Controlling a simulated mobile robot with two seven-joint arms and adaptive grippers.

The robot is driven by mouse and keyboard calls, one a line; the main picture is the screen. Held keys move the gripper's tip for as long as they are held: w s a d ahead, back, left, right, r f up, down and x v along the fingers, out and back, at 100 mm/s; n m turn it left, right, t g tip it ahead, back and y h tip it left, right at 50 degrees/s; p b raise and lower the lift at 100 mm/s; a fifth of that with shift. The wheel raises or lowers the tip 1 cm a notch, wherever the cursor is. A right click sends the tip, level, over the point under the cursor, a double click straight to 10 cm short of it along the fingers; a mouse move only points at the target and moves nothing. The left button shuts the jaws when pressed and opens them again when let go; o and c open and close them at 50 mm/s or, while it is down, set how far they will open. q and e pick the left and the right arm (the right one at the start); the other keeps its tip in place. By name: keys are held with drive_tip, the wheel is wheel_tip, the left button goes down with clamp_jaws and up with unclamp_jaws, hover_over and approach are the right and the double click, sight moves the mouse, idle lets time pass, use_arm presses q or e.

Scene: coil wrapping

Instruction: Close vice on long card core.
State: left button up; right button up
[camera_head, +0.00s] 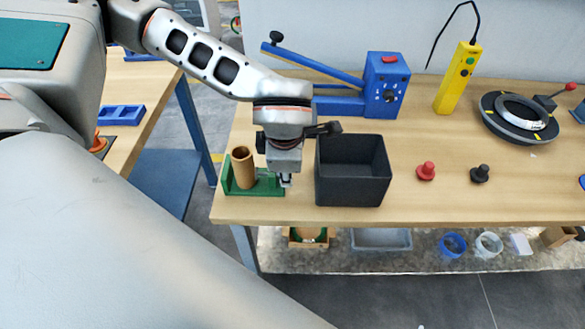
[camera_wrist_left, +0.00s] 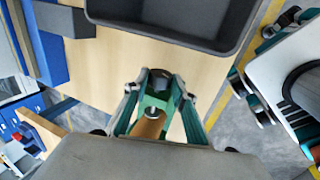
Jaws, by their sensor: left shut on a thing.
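The green vice (camera_head: 231,187) stands at the front left corner of the wooden table. The brown card core (camera_head: 243,167) stands upright in it, an open tube at the top. My left gripper (camera_head: 285,179) is low at the right end of the vice. In the left wrist view, the fingers of my left gripper (camera_wrist_left: 158,84) are shut on the vice's dark handle (camera_wrist_left: 160,77). The core (camera_wrist_left: 150,127) shows partly behind my wrist, beside the green vice body (camera_wrist_left: 153,104). Whether the jaw touches the core is hidden. My right gripper is out of view.
A black open bin (camera_head: 353,187) stands just right of my left gripper. Behind are a blue lever tool (camera_head: 386,85) and a yellow pendant (camera_head: 457,78). A red knob (camera_head: 426,171) and a black knob (camera_head: 480,173) lie to the right. The table's front edge is close to the vice.

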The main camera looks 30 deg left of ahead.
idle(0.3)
use_arm(q)
drive_tip(key=shift+w+a+r+g+h+p, duration=0.15)
drive_tip(key=shift+g+h+p, duration=0.2)
drive_tip(key=shift+g+p, duration=0.2)
drive_tip(key=shift+w+a+r+g+h+p, duration=0.1)
drive_tip(key=shift+g+h+p, duration=0.3)
drive_tip(key=shift+p, duration=0.2)
drive_tip(key=shift+w+f+g+h+p, duration=0.1)
drive_tip(key=shift+f+g+h+p, duration=0.1)
drive_tip(key=shift+g+h+p, duration=0.4)
drive_tip(key=shift+y, duration=0.25)
drive_tip(key=shift+w+a+r+g+h+p, duration=0.1)
drive_tip(key=shift+w+g+h+p, duration=0.1)
drive_tip(key=shift+g+h+p, duration=0.65)
drive_tip(key=shift+w+g+p, duration=0.1)
drive_tip(key=shift+g+p, duration=0.25)
drive_tip(key=shift+g, duration=0.45)
